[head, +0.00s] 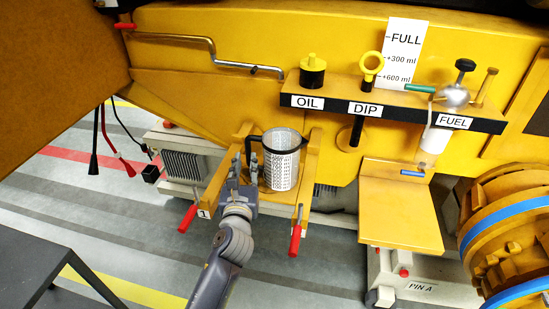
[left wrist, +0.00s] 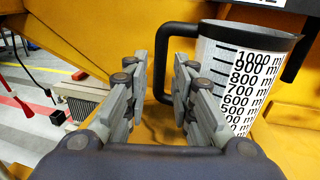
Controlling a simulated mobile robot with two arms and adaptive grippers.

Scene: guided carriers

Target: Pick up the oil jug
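The oil jug (head: 283,160) is a white measuring jug with printed ml marks, a dark rim and a black handle on its left side. It stands upright between two yellow rails on the yellow machine. My left gripper (head: 247,163) is at the handle side of the jug. In the left wrist view the jug (left wrist: 245,75) is right of centre, and its black handle (left wrist: 163,65) lies ahead between the open fingers of my left gripper (left wrist: 160,85). The fingers stand apart, with gaps to the handle. My right gripper is not in view.
The yellow rails carry red-handled levers (head: 188,217) at their front ends. Above is a shelf (head: 430,112) labelled OIL, DIP and FUEL. A yellow platform (head: 400,225) stands to the right. A dark table (head: 30,265) is at lower left. Striped floor lies between.

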